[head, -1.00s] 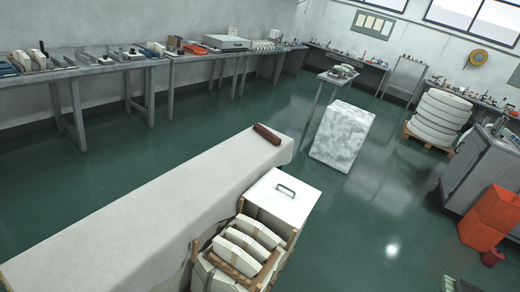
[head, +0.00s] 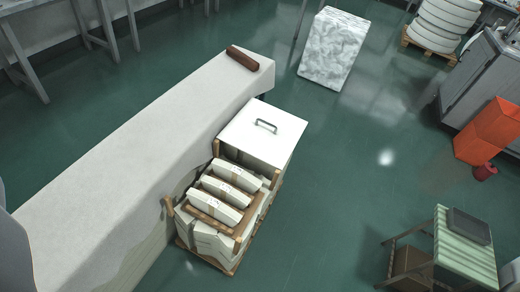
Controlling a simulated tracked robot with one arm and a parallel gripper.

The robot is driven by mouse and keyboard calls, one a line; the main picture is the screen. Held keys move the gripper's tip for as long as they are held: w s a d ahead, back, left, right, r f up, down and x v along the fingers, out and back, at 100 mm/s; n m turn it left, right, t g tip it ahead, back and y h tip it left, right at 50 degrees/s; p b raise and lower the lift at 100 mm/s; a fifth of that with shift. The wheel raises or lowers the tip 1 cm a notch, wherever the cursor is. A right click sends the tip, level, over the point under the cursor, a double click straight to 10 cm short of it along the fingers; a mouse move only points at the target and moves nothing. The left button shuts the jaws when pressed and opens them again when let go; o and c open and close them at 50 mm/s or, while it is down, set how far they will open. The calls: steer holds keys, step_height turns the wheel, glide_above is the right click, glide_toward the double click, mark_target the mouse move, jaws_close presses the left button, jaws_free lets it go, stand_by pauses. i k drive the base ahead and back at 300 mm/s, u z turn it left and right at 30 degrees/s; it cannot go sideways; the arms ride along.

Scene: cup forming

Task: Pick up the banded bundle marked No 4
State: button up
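Three white bundles lie side by side on top of a wooden-framed crate (head: 245,245) beside the long white table. The far bundle (head: 247,180), the middle bundle (head: 238,197) and the near bundle (head: 226,213) each have a brownish band around the middle. Small marks show on them but are too small to read, so I cannot tell which is No 4. More white pieces fill the crate below. My gripper is not in view.
A white box with a grey handle (head: 285,135) stands directly behind the bundles. The long white table (head: 130,165) runs along their left, with a brown roll (head: 242,58) at its far end. A striped table (head: 458,248) stands at the lower right. Green floor between is clear.

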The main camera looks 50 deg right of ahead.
mark_target(219, 190)
steer(key=z, duration=0.65)
steer(key=i, duration=1.05)
steer(key=u, duration=0.05)
